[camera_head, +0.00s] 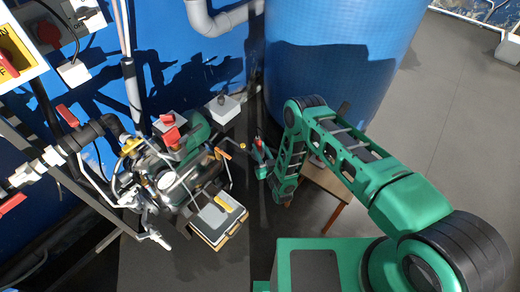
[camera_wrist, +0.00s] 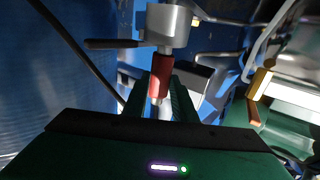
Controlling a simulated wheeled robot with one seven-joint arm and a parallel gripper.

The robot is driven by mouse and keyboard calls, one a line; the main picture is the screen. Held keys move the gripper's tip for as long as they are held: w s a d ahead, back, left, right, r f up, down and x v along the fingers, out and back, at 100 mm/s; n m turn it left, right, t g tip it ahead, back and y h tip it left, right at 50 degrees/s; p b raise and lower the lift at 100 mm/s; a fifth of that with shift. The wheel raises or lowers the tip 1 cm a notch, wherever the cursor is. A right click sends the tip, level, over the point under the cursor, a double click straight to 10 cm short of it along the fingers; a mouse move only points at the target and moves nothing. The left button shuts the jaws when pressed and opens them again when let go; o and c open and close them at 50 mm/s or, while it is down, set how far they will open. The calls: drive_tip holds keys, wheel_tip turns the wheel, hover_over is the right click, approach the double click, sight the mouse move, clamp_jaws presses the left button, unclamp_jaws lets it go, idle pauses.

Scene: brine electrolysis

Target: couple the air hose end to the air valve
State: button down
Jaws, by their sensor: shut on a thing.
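My gripper (camera_wrist: 162,92) is shut on a red sleeve (camera_wrist: 161,70), which looks to be the air hose end, held upright between the fingers. A grey metal body with a dark lever (camera_wrist: 112,44), seemingly the air valve (camera_wrist: 168,22), is directly above it in the wrist view. Its narrow silver neck meets the top of the red sleeve; I cannot tell whether they are coupled or only lined up. In the head view my gripper (camera_head: 263,168) is small, low beside the blue barrel, with a bit of red at its tip. The valve is not clear there.
The large blue barrel (camera_head: 335,55) stands close behind my arm. A wooden stand (camera_head: 338,182) is beside my arm, partly hidden. Machinery with pipes and a tray (camera_head: 212,222) crowds the left. A white box (camera_head: 222,109) sits by the wall. Open floor (camera_head: 455,110) lies right.

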drive_tip(key=shift+f, duration=0.1)
drive_tip(key=c, duration=1.4)
unclamp_jaws()
drive_tip(key=shift+s, duration=0.1)
drive_tip(key=v, duration=1)
drive_tip(key=shift+s+d, duration=0.15)
drive_tip(key=shift+s, duration=0.1)
